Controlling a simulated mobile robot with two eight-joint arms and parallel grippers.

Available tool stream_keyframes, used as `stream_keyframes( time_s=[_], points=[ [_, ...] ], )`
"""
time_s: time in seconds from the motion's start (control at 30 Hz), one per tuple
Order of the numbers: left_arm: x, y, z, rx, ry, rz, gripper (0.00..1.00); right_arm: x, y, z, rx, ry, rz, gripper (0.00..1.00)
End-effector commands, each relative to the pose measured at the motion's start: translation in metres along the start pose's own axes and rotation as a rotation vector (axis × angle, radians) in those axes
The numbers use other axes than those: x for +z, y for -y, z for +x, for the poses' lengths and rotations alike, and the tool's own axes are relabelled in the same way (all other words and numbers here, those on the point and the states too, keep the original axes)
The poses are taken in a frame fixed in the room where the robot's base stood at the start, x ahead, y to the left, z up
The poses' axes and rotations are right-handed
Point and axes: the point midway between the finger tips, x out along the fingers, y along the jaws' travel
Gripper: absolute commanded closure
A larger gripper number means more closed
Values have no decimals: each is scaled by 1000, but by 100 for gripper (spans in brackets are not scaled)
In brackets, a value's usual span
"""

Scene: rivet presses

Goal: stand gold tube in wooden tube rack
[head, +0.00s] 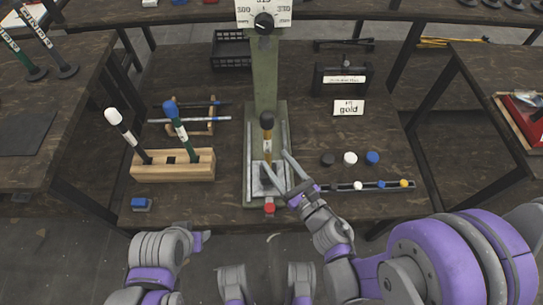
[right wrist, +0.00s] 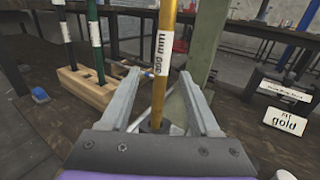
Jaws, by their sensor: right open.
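The gold tube (head: 268,146) stands upright on the green press's base plate, with a dark cap on top and a white label. In the right wrist view the gold tube (right wrist: 177,75) rises between my fingers. My right gripper (head: 274,160) is open, its fingers either side of the tube's lower part, with no clear grip on it. The wooden tube rack (head: 165,177) stands left of the press. It holds a white-capped dark tube (head: 123,130) and a blue-capped green tube (head: 178,130), both leaning. My left gripper (head: 199,238) shows only partly at the table's front edge.
The green press (head: 265,75) stands behind the tube. A "gold" card (head: 348,108) and loose caps (head: 350,158) lie to the right. A tray with small caps (head: 380,185) is at front right. A blue block (head: 141,204) sits before the rack. A wooden frame (head: 205,126) stands behind it.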

Motion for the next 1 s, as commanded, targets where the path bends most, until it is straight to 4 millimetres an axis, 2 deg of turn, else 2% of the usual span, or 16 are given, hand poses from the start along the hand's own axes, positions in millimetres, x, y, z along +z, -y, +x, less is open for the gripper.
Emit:
stream_keyframes(
  time_s=[0.1, 0.37, 0.63, 0.93, 0.97, 1.0],
  points=[
    [0, 0, -2, 0, 0, 0, 50, 1, 0, 21, 1, 0, 3, 38],
    [0, 0, -1, 0, 0, 0, 50, 1, 1, 43, -2, -1, 5, 38],
    [1, 0, 3, 0, 1, 0, 50, 1, 3, 81, -3, 0, 6, 38],
    [1, 0, 3, 0, 1, 0, 50, 2, 4, 88, -4, 0, 6, 38],
    [1, 0, 3, 0, 1, 0, 50, 2, 4, 88, -4, 0, 6, 39],
    [1, 0, 3, 0, 1, 0, 50, 2, 4, 88, -4, 0, 6, 46]
  ],
)
